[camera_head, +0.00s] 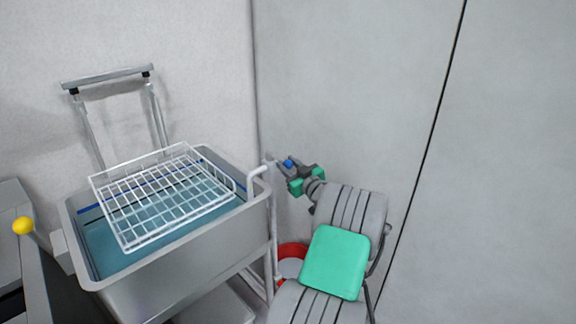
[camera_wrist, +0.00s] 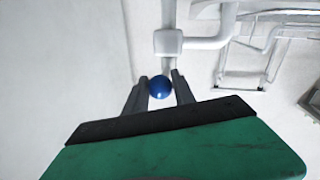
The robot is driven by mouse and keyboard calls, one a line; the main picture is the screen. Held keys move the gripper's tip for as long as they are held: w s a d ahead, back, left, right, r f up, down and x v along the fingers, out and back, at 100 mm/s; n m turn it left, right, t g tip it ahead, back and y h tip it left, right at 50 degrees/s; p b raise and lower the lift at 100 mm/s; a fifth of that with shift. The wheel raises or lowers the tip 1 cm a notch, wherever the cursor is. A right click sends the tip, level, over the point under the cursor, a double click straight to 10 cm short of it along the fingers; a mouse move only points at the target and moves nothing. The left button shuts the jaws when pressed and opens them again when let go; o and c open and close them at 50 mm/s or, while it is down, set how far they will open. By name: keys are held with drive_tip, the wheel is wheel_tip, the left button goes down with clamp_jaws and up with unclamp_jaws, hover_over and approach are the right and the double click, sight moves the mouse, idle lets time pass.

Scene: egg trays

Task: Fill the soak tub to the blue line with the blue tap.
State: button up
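The soak tub (camera_head: 180,262) is a grey open basin at the left in the head view, with blue-green water (camera_head: 106,246) in it. A blue line (camera_head: 90,211) shows on its inner wall, just above the water surface. The white tap pipe (camera_head: 258,175) bends over the tub's right rim; I see no clear stream. The blue tap knob (camera_wrist: 160,87) is a round ball, also seen in the head view (camera_head: 288,163). My gripper (camera_wrist: 159,85) has a finger against each side of the knob and appears shut on it.
A white wire basket (camera_head: 163,192) sits over the tub, below a grey lift frame (camera_head: 108,76) at the back wall. A yellow knob (camera_head: 23,226) stands at the far left. A red round thing (camera_head: 292,251) is low behind my arm. Bare wall fills the right.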

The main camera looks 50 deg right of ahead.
clamp_jaws()
idle(0.9)
